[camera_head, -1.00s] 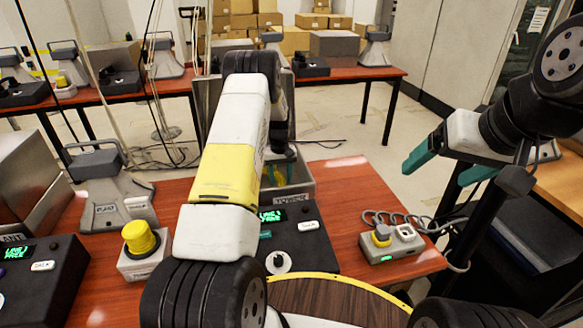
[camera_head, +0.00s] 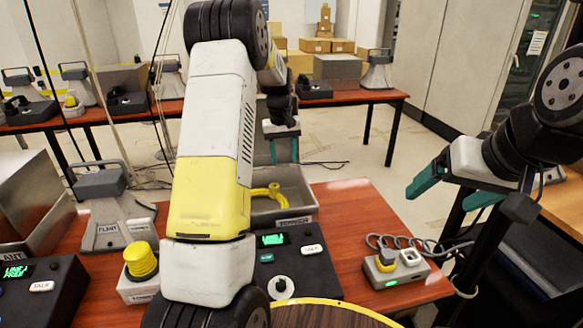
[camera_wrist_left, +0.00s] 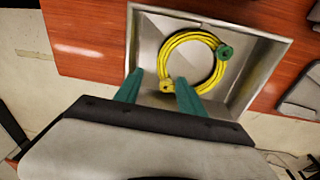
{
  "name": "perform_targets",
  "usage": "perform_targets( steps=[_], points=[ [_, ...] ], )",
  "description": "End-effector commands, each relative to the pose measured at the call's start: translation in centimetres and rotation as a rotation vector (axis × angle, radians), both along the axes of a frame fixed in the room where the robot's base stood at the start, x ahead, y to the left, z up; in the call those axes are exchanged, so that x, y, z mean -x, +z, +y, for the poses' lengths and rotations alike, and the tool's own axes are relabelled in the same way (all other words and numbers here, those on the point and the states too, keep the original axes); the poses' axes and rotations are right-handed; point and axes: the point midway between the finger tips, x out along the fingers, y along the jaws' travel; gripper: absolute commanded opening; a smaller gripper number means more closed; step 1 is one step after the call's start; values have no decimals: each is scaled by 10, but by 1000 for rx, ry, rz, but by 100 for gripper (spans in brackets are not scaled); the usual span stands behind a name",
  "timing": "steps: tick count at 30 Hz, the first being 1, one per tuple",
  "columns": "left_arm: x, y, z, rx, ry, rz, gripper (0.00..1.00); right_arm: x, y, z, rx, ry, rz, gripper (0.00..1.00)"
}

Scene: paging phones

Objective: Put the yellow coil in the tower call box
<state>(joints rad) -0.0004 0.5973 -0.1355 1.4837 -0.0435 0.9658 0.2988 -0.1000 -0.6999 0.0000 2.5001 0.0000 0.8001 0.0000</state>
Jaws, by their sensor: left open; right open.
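The yellow coil (camera_wrist_left: 176,47) lies inside a grey metal open box (camera_wrist_left: 148,29), with a green plug at one end of it. In the head view, part of the coil (camera_head: 272,194) shows inside the box (camera_head: 296,184), whose front is labelled TOWER; my left arm hides the box's left side. My left gripper (camera_head: 283,152) is open and empty above the box; its teal fingers also show in the left wrist view (camera_wrist_left: 158,90), apart from the coil. My right gripper (camera_head: 448,195) is open and empty in the air at the right.
A black console (camera_head: 300,262) with a green screen stands in front of the box. A grey socket block (camera_head: 396,268) is to its right. A yellow knob on a white base (camera_head: 140,262) and a grey stand (camera_head: 110,212) are at the left.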

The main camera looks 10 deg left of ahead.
Motion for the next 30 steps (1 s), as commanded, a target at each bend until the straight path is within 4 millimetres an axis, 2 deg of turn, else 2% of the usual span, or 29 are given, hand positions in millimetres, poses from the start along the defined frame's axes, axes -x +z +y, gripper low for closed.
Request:
perform_targets(
  steps=[1, 6, 9, 13, 17, 21, 25, 30],
  points=[
    [15, 30, -6, 12, -20, -34, 47, 0, 0, 0, 0, 0, 0, 84],
    [75, 99, -23, 39, -97, -130, 47, 0, 0, 0, 0, 0, 0, 84],
    [115, 131, -34, 50, -147, -189, 47, 0, 0, 0, 0, 0, 0, 84],
    [170, 160, -47, 56, -214, -266, 47, 0, 0, 0, 0, 0, 0, 84],
    [228, 176, -59, 55, -279, -341, 47, 0, 0, 0, 0, 0, 0, 84],
    [284, 177, -70, 43, -348, -415, 47, 0, 0, 0, 0, 0, 0, 84],
    [321, 171, -77, 31, -393, -467, 47, 0, 0, 0, 0, 0, 0, 84],
    [342, 163, -81, 20, -422, -498, 47, 0, 0, 0, 0, 0, 0, 84]
  ],
)
